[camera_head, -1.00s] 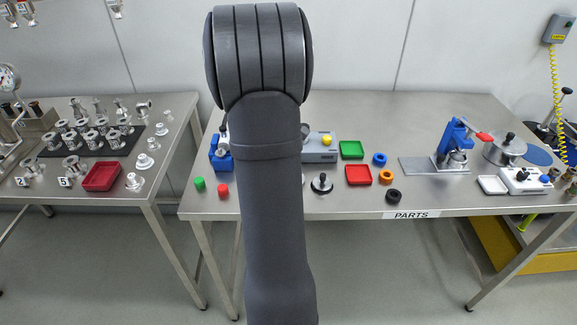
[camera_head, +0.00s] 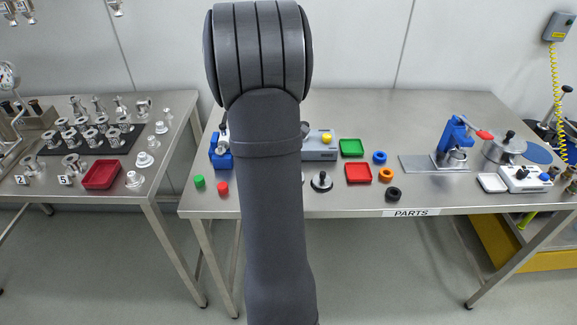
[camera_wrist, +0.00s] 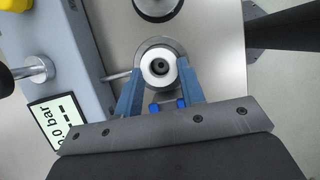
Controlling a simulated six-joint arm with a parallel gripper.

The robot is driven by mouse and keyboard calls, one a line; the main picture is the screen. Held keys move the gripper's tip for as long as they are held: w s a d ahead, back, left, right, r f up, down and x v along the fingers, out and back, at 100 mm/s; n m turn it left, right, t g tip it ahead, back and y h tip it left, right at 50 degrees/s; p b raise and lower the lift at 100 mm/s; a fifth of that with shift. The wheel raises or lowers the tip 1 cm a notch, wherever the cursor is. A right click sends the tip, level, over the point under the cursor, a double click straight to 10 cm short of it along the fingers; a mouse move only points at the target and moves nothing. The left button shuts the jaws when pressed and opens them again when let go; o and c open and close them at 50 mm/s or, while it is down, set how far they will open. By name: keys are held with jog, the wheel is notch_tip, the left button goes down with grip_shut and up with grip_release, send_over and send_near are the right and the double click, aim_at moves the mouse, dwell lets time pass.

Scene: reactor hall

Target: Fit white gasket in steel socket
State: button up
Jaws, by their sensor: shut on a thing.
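The white gasket (camera_wrist: 150,78) is a thick ring with a dark hole, seen from above in the wrist view. My gripper (camera_wrist: 159,72) has its blue fingers on either side of it and is shut on it. The steel socket (camera_wrist: 150,43) shows as a round grey rim behind the gasket, mostly covered by it. The gasket appears roughly over the socket, slightly toward my gripper. I cannot tell whether it is above the socket or touching it. In the head view my arm hides the gripper, gasket and socket.
A grey gauge box (camera_wrist: 75,55) with a display stands close left of the socket, joined by a thin rod. A black-knobbed steel piece (camera_head: 321,182) stands nearby. Red (camera_head: 358,173) and green (camera_head: 351,148) trays and coloured rings lie to the right.

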jog(key=shift+f, duration=0.45)
dwell(0.6)
jog(key=o, duration=0.9)
jog(key=shift+c, duration=1.6)
jog(key=shift+o, duration=0.6)
jog(key=shift+o, duration=1.4)
jog(key=shift+r, duration=3.55)
jog(key=shift+f, duration=0.15)
